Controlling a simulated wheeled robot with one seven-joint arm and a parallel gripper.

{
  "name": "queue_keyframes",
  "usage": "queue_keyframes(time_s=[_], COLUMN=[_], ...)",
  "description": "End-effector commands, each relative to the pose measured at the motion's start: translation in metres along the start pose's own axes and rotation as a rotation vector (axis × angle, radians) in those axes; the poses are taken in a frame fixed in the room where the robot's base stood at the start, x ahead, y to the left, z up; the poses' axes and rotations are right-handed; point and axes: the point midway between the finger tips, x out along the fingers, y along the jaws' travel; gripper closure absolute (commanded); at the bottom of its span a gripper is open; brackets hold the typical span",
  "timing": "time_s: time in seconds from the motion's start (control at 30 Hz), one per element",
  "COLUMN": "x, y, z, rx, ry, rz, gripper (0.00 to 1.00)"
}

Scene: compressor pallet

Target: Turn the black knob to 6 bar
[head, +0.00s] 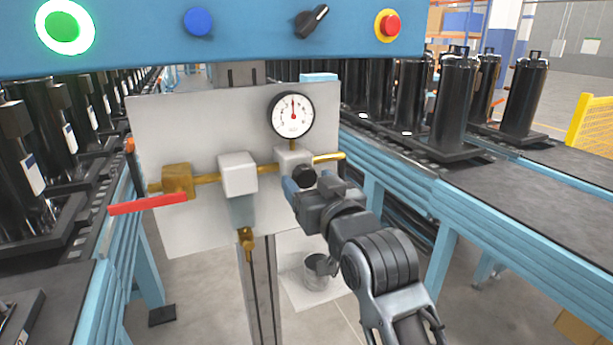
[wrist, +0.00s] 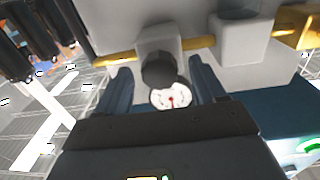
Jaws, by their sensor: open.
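The round black knob (head: 304,175) sits on the front of the white regulator block (head: 292,159), below the gauge. My gripper (head: 306,185) is at the knob, with its blue fingers open. In the wrist view the knob (wrist: 158,70) lies between the two fingers, with a gap visible on each side. The gauge (head: 293,115) has a white dial and a red needle pointing about straight up; its numbers are too small to read. The gauge face (wrist: 170,99) also shows in the wrist view. My gripper hides part of the regulator's lower side in the head view.
A blue panel (head: 240,50) above carries a green button (head: 62,27), a blue button (head: 198,21), a black selector (head: 311,21) and a red stop button (head: 387,25). A red lever (head: 148,204) and white filter block (head: 238,174) are left. Conveyors with black compressors flank the board.

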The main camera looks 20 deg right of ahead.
Motion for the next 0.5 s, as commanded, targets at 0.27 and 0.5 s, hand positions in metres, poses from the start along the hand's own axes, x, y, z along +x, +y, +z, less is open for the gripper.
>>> queue_keyframes(time_s=[0.27,0.5], x=[0.018,0.019], y=[0.001,0.000], z=[0.000,0.001], rx=[0.000,0.000], ry=[0.000,0.000], rz=[0.000,0.000], gripper=[0.31,0.32])
